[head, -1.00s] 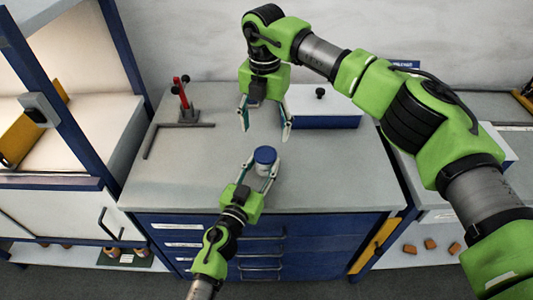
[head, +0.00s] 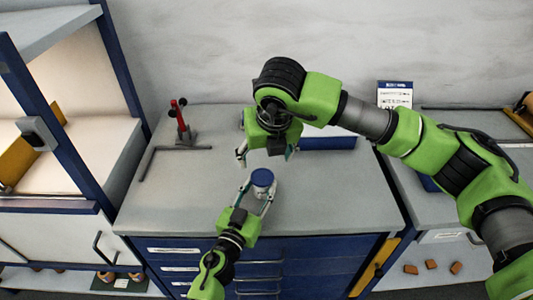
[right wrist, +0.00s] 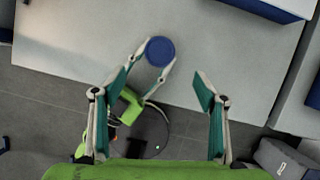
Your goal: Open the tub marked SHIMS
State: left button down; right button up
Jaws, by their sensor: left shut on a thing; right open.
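The tub (head: 262,188) is a small pale cylinder with a blue lid (head: 263,177), upright on the grey top of the blue drawer cabinet. No marking on it is readable. My left gripper (head: 258,191) is shut around the tub's sides from the front. My right gripper (head: 267,157) is open and empty, above and behind the tub, fingers pointing down. In the right wrist view the blue lid (right wrist: 160,51) shows from above, beyond the open right fingers (right wrist: 165,88), and the left fingers hold the tub from below in the picture.
A red-handled clamp (head: 181,125) and an L-shaped square (head: 160,158) lie at the cabinet top's left. A blue and white box (head: 330,142) stands behind my right gripper. A shelf unit (head: 70,120) rises at left. The cabinet top (head: 345,190) is clear at right.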

aim_at(262, 176)
jog(key=x, duration=1.1)
jog(key=shift+s+a+f, duration=0.1)
jog(key=c, duration=1.3)
jog(key=shift+r, duration=1.15)
